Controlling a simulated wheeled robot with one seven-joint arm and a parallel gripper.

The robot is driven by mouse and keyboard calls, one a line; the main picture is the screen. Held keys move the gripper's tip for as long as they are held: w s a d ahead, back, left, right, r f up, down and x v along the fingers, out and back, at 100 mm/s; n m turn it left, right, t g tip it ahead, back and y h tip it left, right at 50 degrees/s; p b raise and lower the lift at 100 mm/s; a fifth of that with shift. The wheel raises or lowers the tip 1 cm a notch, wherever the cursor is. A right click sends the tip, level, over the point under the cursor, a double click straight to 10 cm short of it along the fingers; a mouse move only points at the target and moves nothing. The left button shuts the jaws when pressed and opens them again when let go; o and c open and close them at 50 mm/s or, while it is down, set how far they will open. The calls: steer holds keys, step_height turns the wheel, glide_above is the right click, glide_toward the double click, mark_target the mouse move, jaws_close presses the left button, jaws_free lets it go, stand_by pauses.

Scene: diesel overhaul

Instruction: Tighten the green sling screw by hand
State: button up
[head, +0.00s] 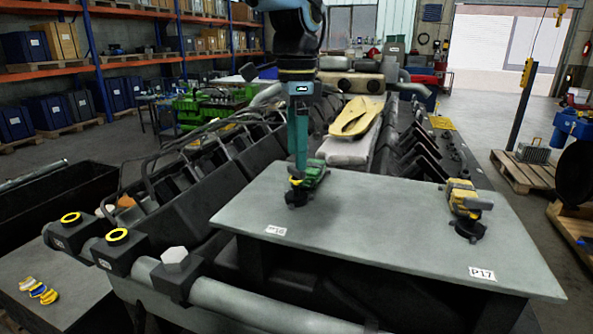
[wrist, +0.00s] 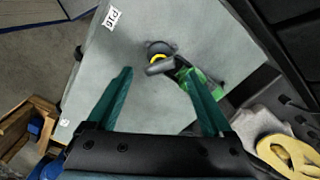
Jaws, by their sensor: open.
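The green sling (head: 316,172) stands on the grey plate (head: 370,230) near the P16 label. Its screw, a black part with a yellow ring, sits low at the sling's near end. In the wrist view the green body (wrist: 211,84) is partly behind the right finger. The screw (wrist: 158,57) shows there with a grey bar beside it, just beyond and between the fingertips. My gripper (head: 298,172) points down over the sling's near end. In the wrist view my gripper (wrist: 156,71) has its teal fingers wide apart, with nothing held between them. Contact with the screw cannot be told.
A yellow sling (head: 462,198) stands to the right on the same plate, by the P17 label (head: 482,272). Pipe flanges with yellow rings (head: 118,236) and engine parts lie left of the plate. The plate between the two slings is clear.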

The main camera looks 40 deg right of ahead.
mark_target(296, 171)
steer(key=n, duration=0.6)
steer(key=n+b, duration=0.1)
steer(key=n, duration=0.2)
steer(key=shift+f+b, duration=0.2)
steer(key=shift+b, duration=0.1)
steer(key=n+b, duration=0.1)
steer(key=n, duration=0.3)
steer(key=shift+b, duration=0.3)
steer(key=shift+n, duration=0.9)
steer(key=shift+r+n+p, duration=0.3)
steer(key=shift+n, duration=1.1)
steer(key=n+p, duration=0.1)
steer(key=n, duration=0.4)
steer(key=shift+n+p, duration=0.3)
step_height(296, 171, down, 5)
steer(key=b, duration=0.3)
steer(key=shift+f, duration=0.15)
